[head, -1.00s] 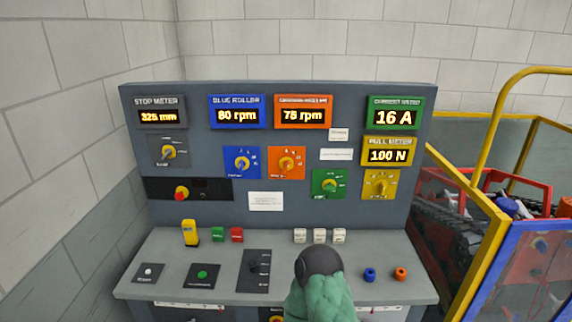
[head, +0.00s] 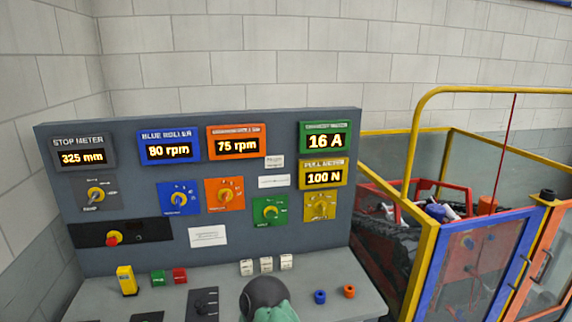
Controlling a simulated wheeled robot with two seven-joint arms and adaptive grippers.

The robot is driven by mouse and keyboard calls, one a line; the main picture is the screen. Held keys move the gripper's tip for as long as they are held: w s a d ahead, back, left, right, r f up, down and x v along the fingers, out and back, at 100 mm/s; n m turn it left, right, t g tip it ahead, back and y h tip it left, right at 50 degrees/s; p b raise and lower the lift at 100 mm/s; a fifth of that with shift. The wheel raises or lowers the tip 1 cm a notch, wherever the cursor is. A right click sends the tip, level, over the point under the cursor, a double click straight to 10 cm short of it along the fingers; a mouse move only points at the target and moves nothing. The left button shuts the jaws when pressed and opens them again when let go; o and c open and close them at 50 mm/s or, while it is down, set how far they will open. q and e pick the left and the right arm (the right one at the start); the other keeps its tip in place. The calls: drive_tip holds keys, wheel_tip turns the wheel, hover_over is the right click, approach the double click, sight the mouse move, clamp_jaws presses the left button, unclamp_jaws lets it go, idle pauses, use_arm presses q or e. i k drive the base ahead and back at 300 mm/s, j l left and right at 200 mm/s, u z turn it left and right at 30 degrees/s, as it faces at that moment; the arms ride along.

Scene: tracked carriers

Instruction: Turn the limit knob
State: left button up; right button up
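Several dial knobs sit on the upright panel, and their small labels are too blurred to tell surely which is the limit knob. Other knobs are on a grey plate (head: 96,194), a blue plate (head: 179,198) and an orange plate (head: 225,194). Neither of my grippers is in view.
A dark-topped green textured shape (head: 265,298) stands at the desk's (head: 335,310) front and hides part of it. A red button (head: 112,238) and small switches are at left. A yellow-railed frame (head: 412,190) with blue and orange panels stands at right.

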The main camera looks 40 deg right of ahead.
sight(271, 213)
drive_tip(key=z, duration=1.75)
